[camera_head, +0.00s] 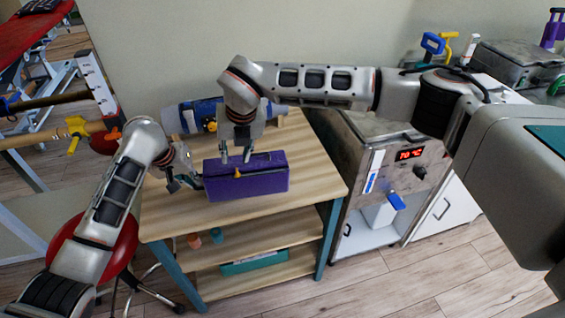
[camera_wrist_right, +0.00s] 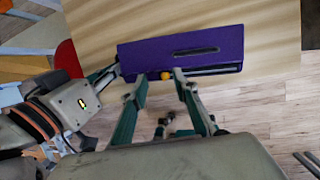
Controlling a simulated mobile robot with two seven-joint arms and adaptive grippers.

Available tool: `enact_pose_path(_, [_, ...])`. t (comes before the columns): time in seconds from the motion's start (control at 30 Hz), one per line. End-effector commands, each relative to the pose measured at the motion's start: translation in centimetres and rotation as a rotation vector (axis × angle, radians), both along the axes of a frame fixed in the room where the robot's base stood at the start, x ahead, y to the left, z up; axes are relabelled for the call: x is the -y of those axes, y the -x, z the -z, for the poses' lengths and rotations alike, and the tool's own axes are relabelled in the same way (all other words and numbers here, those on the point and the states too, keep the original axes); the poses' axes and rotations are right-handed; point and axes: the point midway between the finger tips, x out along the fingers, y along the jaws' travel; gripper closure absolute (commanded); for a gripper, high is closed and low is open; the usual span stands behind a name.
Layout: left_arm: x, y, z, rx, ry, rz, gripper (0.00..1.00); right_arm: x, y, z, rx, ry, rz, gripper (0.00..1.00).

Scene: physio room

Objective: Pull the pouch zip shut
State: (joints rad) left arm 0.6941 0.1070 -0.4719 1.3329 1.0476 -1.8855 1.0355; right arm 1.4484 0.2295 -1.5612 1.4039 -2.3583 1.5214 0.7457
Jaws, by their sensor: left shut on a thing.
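The purple pouch (camera_head: 246,187) lies on the wooden table, and it also shows in the right wrist view (camera_wrist_right: 150,55). Its small yellow zip pull (camera_head: 237,173) sits along one long edge, and in the wrist view the pull (camera_wrist_right: 165,76) has a dark gap in the seam to its right. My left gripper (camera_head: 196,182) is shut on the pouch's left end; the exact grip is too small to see. My right gripper (camera_head: 235,158) points down over the pouch, open. In the wrist view its fingertips (camera_wrist_right: 157,76) stand apart on either side of the pull.
A blue and grey roll (camera_head: 195,116) lies behind the pouch on the table (camera_head: 310,178). A metal heater box (camera_head: 395,155) with a red display stands to the right. A red stool (camera_head: 115,250) is at the left. Bare tabletop lies in front of and right of the pouch.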

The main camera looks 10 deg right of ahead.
Motion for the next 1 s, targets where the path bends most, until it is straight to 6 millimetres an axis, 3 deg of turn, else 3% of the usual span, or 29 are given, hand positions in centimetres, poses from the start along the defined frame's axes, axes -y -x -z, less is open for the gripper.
enact_pose_path(0.4, [0.0,0.0,0.0,0.001,0.0,0.001,1.0,0.0,0.0,-3.0,0.001,0.0,0.001,0.71])
enact_pose_path(0.73, [0.0,0.0,0.0,0.001,0.0,0.001,1.0,0.0,0.0,-3.4,0.0,-0.001,0.001,0.71])
enact_pose_path(0.8, [0.0,0.0,0.0,0.001,0.0,0.001,0.8,0.0,0.0,-3.4,0.0,-0.001,0.001,0.71])
enact_pose_path(0.83, [0.0,0.0,0.0,0.001,0.0,0.001,0.76,0.0,0.0,-3.4,0.0,-0.001,0.001,0.71])
enact_pose_path(1.0, [0.0,0.0,0.0,0.0,0.0,0.0,0.76,0.0,0.0,-3.3,0.0,0.0,0.001,0.71])
